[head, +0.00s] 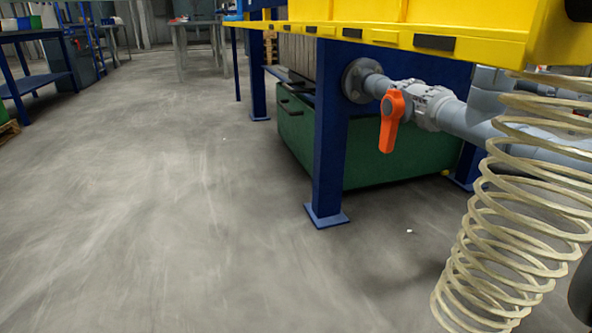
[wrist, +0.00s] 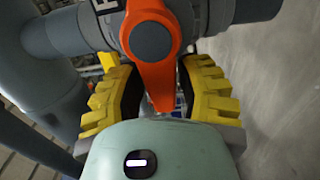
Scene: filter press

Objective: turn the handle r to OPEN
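In the wrist view an orange handle (wrist: 156,78) with a grey round hub hangs from a grey valve body, its narrow end towards my palm. My gripper (wrist: 160,72) has its yellow fingers with dark inner pads on either side of this handle. The fingers are apart, with gaps beside the handle's lower part; contact near the fingertips is unclear. In the head view an orange handle (head: 391,122) points down on a grey pipe valve. No gripper shows around that handle, so it appears to be a different one.
A blue post (head: 331,130) and a green bin (head: 298,135) stand beside the pipe. A yellow trough (head: 450,30) runs above. A pale coiled hose (head: 500,240) fills the right foreground. The floor (head: 150,200) on the left is clear.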

